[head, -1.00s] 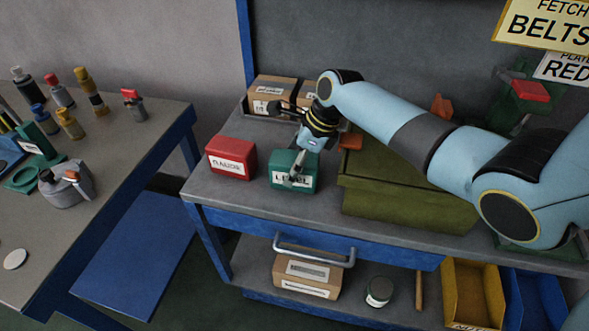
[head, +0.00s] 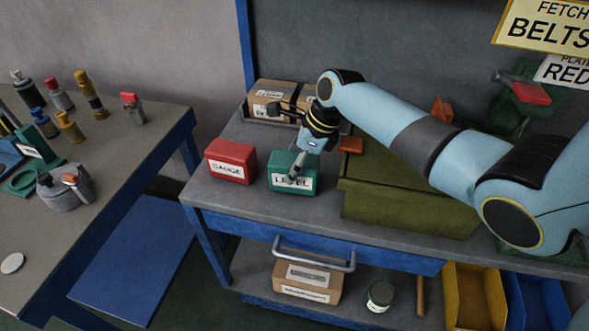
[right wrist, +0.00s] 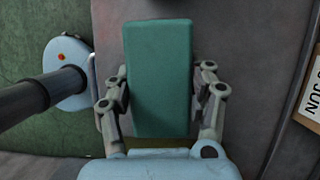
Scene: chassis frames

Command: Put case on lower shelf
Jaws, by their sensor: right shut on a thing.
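The green case labelled LEVEL (head: 281,182) stands on the upper top of the workbench (head: 225,192). My right gripper (head: 293,172) comes down over it from above and is shut on it. In the right wrist view the green case (right wrist: 160,75) lies between the two fingers of my right gripper (right wrist: 161,95), one on each side. The red case labelled GAUGE (head: 231,160) stands just left of the green one, apart from it. The lower shelf (head: 345,308) is below the blue drawer front. My left gripper is not in view.
A cardboard box (head: 307,282) and a dark jar (head: 380,296) stand on the lower shelf, with a small gap between them. A drawer handle (head: 315,254) juts out above. An olive toolbox (head: 400,205) is right of the green case. A yellow bin (head: 474,297) stands at the lower right.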

